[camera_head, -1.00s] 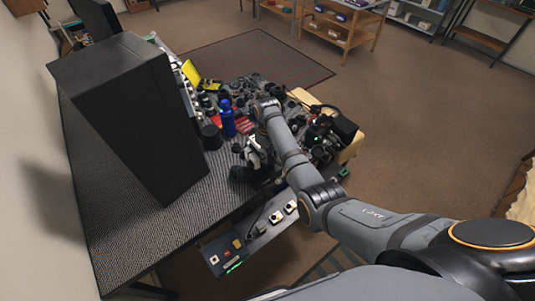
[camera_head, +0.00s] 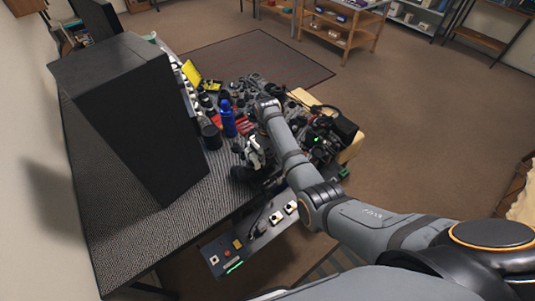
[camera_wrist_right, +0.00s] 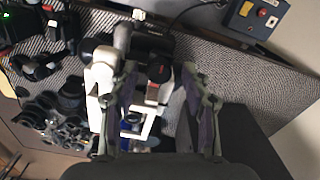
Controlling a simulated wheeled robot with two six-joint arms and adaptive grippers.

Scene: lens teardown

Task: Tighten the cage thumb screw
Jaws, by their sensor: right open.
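In the right wrist view, a white cage-like frame (camera_wrist_right: 147,123) stands below my right gripper (camera_wrist_right: 160,70). A dark knob with a red mark (camera_wrist_right: 158,75), possibly the thumb screw, shows between the two fingertips. The fingers are apart, and I see no clear contact with the knob. In the head view, my right arm reaches over the cluttered bench, with the right gripper (camera_head: 257,152) near the front edge. The cage is hard to make out there among the dark parts. My left gripper is not in view.
A large black box (camera_head: 135,115) stands on the grey textured bench (camera_head: 95,215), left of the work area. A blue bottle (camera_head: 228,118) stands close behind the gripper. A control panel (camera_head: 220,262) with buttons sits at the bench front. Dark lens parts crowd the far side.

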